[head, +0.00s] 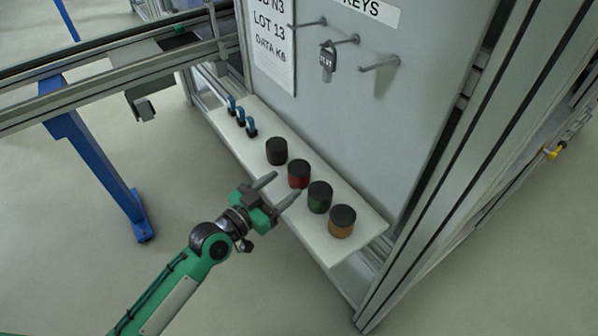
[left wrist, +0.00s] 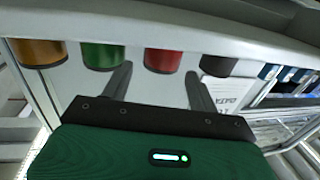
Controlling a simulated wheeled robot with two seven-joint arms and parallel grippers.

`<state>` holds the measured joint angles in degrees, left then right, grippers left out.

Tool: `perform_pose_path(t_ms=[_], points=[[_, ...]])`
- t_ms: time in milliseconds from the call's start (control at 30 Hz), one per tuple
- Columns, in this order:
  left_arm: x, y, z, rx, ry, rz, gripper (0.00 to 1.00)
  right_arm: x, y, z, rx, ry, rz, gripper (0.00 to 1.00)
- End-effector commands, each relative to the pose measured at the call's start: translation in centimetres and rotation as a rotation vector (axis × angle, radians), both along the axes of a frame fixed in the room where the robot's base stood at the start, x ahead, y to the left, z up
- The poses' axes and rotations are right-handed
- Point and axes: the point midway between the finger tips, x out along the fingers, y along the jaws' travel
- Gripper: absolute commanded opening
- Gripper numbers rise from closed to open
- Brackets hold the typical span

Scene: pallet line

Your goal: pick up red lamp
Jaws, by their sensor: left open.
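The red lamp (head: 299,180) has a black cap and stands upright on a white shelf (head: 350,243), between a black lamp (head: 277,151) and a green lamp (head: 319,202). My left gripper (head: 285,184) reaches in from the lower left, open and empty. Its fingertips point at the red lamp and are close to it; I cannot tell whether they touch. In the left wrist view the red lamp (left wrist: 162,61) appears between and just beyond the fingers (left wrist: 158,80). My right gripper is not in view.
An orange lamp (head: 342,221) stands at the shelf's near end. Several small blue items (head: 241,117) stand at its far end. A grey panel (head: 350,110) with pegs and a hanging key tag (head: 327,62) rises behind. A blue post (head: 105,165) stands to the left.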

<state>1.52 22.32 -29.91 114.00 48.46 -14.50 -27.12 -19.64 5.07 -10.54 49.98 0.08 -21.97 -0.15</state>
Motion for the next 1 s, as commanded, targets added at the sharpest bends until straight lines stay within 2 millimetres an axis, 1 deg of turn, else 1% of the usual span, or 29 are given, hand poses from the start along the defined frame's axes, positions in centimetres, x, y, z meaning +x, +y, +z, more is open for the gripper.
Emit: perform_pose_path(t_ms=[33, 133, 367, 467, 567, 700, 833, 1000], points=[[0.8, -0.7, 0.3, -0.002, -0.001, 0.000, 0.60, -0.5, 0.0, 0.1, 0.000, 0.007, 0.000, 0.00], [2.0, -1.8, 0.2, -0.002, -0.001, 0.001, 0.60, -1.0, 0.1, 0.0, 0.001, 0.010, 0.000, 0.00], [3.2, -2.9, 0.2, -0.001, 0.001, 0.000, 0.60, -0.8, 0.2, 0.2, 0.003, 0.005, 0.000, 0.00], [4.1, -3.6, 0.5, -0.001, 0.001, 0.000, 0.60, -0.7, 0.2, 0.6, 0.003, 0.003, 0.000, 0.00], [5.4, -4.6, 0.8, -0.001, 0.001, 0.000, 0.60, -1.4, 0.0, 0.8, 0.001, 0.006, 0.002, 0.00], [6.6, -5.7, 0.6, 0.000, 0.001, 0.000, 0.60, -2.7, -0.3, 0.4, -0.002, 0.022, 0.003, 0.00], [6.9, -6.0, 0.4, 0.001, 0.001, 0.000, 0.60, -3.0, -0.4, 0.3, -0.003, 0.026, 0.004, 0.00], [6.9, -6.0, 0.4, 0.001, 0.001, 0.000, 0.60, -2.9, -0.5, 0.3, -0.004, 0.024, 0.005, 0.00]])
